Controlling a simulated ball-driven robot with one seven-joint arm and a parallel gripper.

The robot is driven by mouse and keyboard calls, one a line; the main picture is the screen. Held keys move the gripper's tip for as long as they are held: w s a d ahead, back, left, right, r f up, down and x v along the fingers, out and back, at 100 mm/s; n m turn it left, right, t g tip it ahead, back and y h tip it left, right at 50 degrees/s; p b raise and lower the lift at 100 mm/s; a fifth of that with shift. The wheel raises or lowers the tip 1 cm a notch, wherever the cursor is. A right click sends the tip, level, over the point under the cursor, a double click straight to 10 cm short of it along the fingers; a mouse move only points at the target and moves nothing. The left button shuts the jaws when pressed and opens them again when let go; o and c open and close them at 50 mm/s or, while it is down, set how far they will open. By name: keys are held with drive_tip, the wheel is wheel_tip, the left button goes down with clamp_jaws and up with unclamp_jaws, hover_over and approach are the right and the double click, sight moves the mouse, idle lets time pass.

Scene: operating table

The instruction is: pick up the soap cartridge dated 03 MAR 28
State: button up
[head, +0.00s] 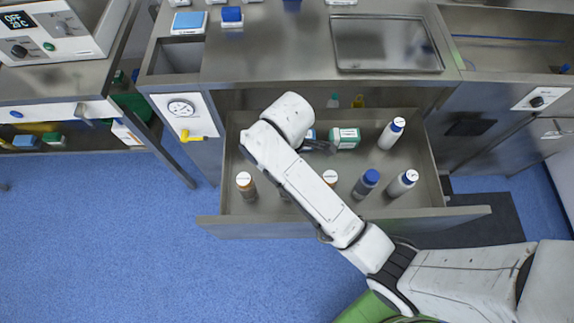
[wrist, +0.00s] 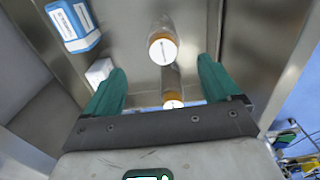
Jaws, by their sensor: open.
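I cannot read the date 03 MAR 28 on anything, so I cannot tell which item is the named soap cartridge. In the wrist view my gripper (wrist: 160,92) is open, its teal fingers apart. Two amber bottles with round white tops, one farther (wrist: 162,49) and one nearer (wrist: 173,101), show between and beyond the fingers. A blue-and-white labelled container (wrist: 75,27) lies upper left, with a small white box (wrist: 99,72) beside the left finger. In the head view my arm hides part of the drawer; a green-and-white box (head: 345,138) is right of my wrist.
Drawer walls surround my gripper. A counter with a steel tray (head: 386,43) is behind.

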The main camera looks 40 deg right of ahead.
drive_tip(key=f, duration=1)
drive_tip(key=shift+s+a+f+p, duration=0.1)
drive_tip(key=shift+a+f+p, duration=0.1)
drive_tip(key=shift+f+p, duration=0.1)
drive_tip(key=shift+r, duration=0.1)
clamp_jaws()
idle(0.4)
